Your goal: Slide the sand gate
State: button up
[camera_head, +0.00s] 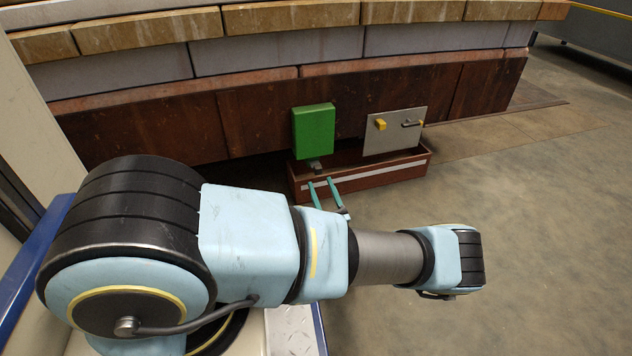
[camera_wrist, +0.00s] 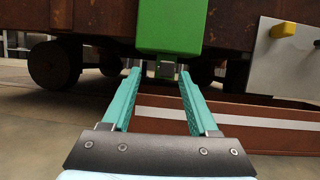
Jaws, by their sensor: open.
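A green box (camera_head: 313,131) is mounted on the rusty brown side wall, and its lower part shows in the wrist view (camera_wrist: 171,27). A small grey block (camera_wrist: 165,69) with a dark square face hangs under it. It also shows in the head view (camera_head: 315,164). I cannot tell for sure which part is the sand gate. My gripper (camera_head: 321,182) has two teal fingers, open and empty, pointing towards the block. In the wrist view the block appears between the fingertips (camera_wrist: 160,73), which look short of it; the exact gap is unclear.
A grey plate (camera_head: 394,135) with a yellow knob (camera_head: 380,125) and a small handle (camera_head: 412,123) stands right of the green box. A low red-brown tray (camera_head: 382,176) with a white stripe lies below both. The floor to the right is clear. Dark wheels (camera_wrist: 54,66) show under the wall.

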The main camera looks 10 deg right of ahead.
aim_at(319, 172)
jog(key=shift+w+d+f+m+h, duration=0.35)
jog(key=shift+d+f+m+h, duration=0.05)
jog(key=shift+d+m+h, duration=0.1)
jog(key=x, duration=0.6)
jog(key=shift+w+a+r, duration=0.15)
jog(key=shift+w+r, duration=0.15)
jog(key=shift+c, duration=0.2)
grip_shut()
jog(key=shift+s, duration=0.1)
dwell(0.6)
